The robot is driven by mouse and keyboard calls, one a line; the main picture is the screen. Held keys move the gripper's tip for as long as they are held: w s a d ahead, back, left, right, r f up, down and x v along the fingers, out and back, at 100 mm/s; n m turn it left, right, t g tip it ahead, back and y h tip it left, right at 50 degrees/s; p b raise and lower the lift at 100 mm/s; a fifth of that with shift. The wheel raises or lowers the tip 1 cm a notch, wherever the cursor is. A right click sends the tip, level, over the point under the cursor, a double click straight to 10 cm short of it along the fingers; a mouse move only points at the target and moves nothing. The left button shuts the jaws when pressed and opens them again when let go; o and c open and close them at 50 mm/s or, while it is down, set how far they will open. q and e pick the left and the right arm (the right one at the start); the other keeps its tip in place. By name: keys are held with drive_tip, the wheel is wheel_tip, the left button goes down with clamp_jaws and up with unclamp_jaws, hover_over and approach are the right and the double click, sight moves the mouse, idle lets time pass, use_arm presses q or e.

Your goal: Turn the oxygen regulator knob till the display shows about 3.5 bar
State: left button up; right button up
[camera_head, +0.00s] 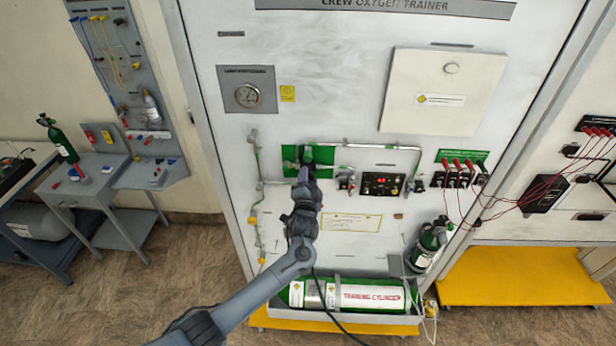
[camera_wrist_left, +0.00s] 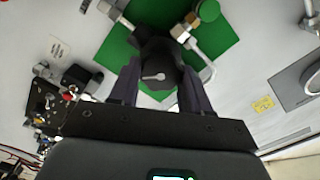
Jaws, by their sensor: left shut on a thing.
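The regulator knob (camera_wrist_left: 155,58) is dark, with a pale pointer mark on its face. It sits in front of a green square plate (camera_head: 290,153) on the white trainer panel, which also shows in the left wrist view (camera_wrist_left: 232,60). My left gripper (camera_head: 306,172) reaches up to it; in the left wrist view its two fingers (camera_wrist_left: 160,88) are on either side of the knob, shut on it. In the head view the gripper and arm largely hide the knob. My right gripper is not in view.
A round gauge (camera_head: 247,95) is at upper left of the panel. Pipes and fittings run around the green plate. Red-topped switches (camera_head: 458,166) with wires are at right. A green training cylinder (camera_head: 370,296) lies in a tray below my left arm.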

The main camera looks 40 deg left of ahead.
use_arm(q)
drive_tip(key=shift+m, duration=0.3)
drive_tip(key=o, duration=1.1)
drive_tip(key=shift+c, duration=0.2)
drive_tip(key=b+v, duration=0.2)
drive_tip(key=v, duration=0.8)
drive_tip(key=shift+s+d, duration=0.25)
drive_tip(key=shift+s, duration=0.1)
